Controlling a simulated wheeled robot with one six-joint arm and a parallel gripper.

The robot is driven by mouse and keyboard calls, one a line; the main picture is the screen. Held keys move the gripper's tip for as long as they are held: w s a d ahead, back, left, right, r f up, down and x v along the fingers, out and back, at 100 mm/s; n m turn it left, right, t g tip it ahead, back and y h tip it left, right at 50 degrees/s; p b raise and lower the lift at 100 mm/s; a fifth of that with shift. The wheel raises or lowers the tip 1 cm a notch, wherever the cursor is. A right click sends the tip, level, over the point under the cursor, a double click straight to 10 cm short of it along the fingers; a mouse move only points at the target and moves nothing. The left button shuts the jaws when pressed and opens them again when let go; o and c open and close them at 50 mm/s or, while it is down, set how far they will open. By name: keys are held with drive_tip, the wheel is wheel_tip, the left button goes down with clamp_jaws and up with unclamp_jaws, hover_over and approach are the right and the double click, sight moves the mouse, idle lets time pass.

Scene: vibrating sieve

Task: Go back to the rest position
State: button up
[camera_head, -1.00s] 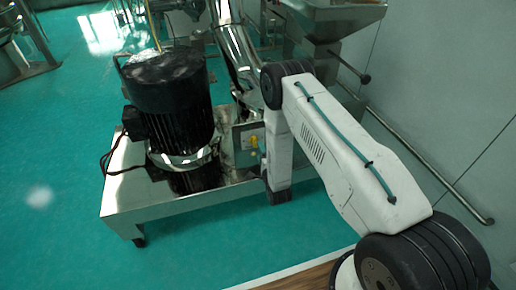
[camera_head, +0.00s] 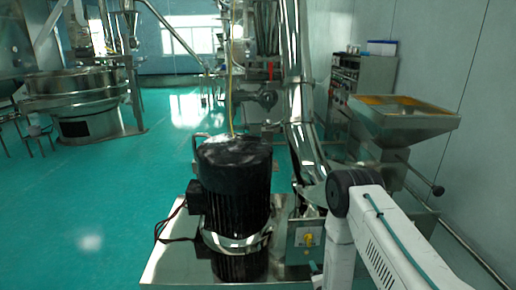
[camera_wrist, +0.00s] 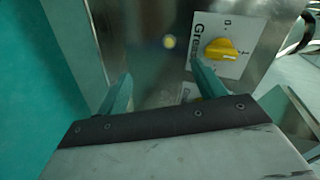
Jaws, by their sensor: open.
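My gripper (camera_wrist: 162,86) is open and empty in the wrist view, its two teal fingers spread apart. A metal box face with a yellow rotary knob (camera_wrist: 221,49) on a white label plate (camera_wrist: 205,58) stands in front of it. The knob is just beyond the right finger; whether they touch I cannot tell. In the head view the control box (camera_head: 305,242) shows beside my arm, but the gripper itself is not visible there.
A black motor (camera_head: 234,190) stands on a steel base (camera_head: 168,262) left of the box. A steel hopper (camera_head: 405,120) is at right near the wall. A round sieve (camera_head: 75,92) stands at far left. Green floor (camera_head: 120,185) is clear between.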

drive_tip(key=s+r+n+g, duration=0.4)
drive_tip(key=s+r, duration=0.9)
drive_tip(key=r, duration=0.4)
drive_tip(key=s+d+r+n+g, duration=0.1)
drive_tip(key=s+r+n+g, duration=0.3)
drive_tip(key=s+r, duration=0.9)
drive_tip(key=s+d+r+n+g, duration=0.1)
drive_tip(key=s+r+n+g, duration=0.3)
drive_tip(key=s+r, duration=0.9)
wheel_tip(320, 180, up, 10)
drive_tip(key=n, duration=0.3)
drive_tip(key=shift+s+d+g, duration=0.15)
drive_tip(key=shift+d+g, duration=0.05)
drive_tip(key=shift+g, duration=0.2)
